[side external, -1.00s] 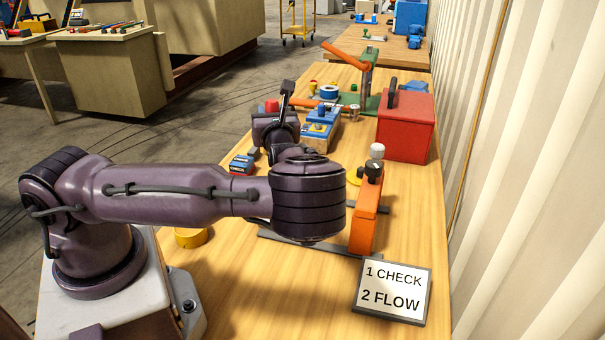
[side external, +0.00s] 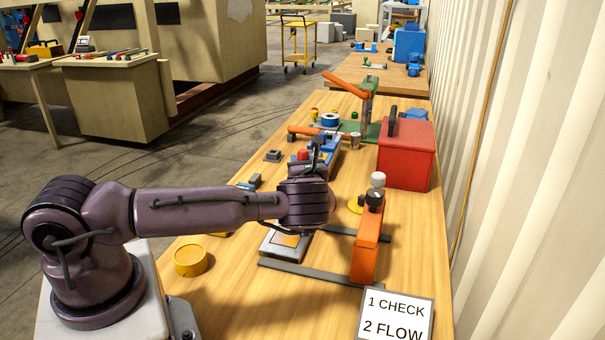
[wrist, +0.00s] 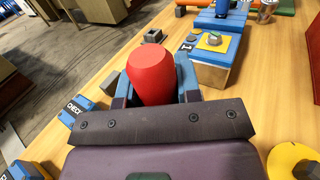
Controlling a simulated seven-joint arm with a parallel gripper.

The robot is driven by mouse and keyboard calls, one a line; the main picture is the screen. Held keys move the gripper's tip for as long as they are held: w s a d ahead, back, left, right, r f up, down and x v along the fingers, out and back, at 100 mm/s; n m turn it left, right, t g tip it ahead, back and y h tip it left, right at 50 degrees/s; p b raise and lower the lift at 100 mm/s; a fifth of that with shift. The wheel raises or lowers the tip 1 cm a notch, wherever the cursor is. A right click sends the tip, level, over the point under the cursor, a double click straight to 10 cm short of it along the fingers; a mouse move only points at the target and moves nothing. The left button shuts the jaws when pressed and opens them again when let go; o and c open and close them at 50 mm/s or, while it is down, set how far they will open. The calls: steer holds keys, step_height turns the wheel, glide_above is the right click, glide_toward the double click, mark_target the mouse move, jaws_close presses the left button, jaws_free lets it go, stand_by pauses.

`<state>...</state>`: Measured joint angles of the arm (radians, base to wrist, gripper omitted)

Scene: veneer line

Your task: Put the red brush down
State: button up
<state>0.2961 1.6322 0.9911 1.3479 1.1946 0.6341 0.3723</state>
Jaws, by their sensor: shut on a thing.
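The red brush (wrist: 152,72) shows in the wrist view as a smooth, rounded red end between the blue fingers of my gripper (wrist: 155,84). My gripper is shut on it. In the side external view my gripper (side external: 307,165) is over the middle of the wooden table (side external: 235,285), and a small bit of red shows at it. The brush's lower part is hidden by the fingers and wrist. I cannot tell whether it touches the table.
A blue block marked 1 (wrist: 214,45) stands close right of my gripper. A small grey block (wrist: 153,36) lies beyond. A red box (side external: 405,152), an orange upright stand (side external: 366,245) and a sign (side external: 395,318) line the right side. Bare wood shows left of my gripper.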

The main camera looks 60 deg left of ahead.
steer(key=shift+w+a+f, duration=0.1)
steer(key=shift+w+f, duration=0.05)
steer(key=shift+f, duration=1.6)
steer(key=shift+f, duration=0.1)
steer(key=o, duration=0.9)
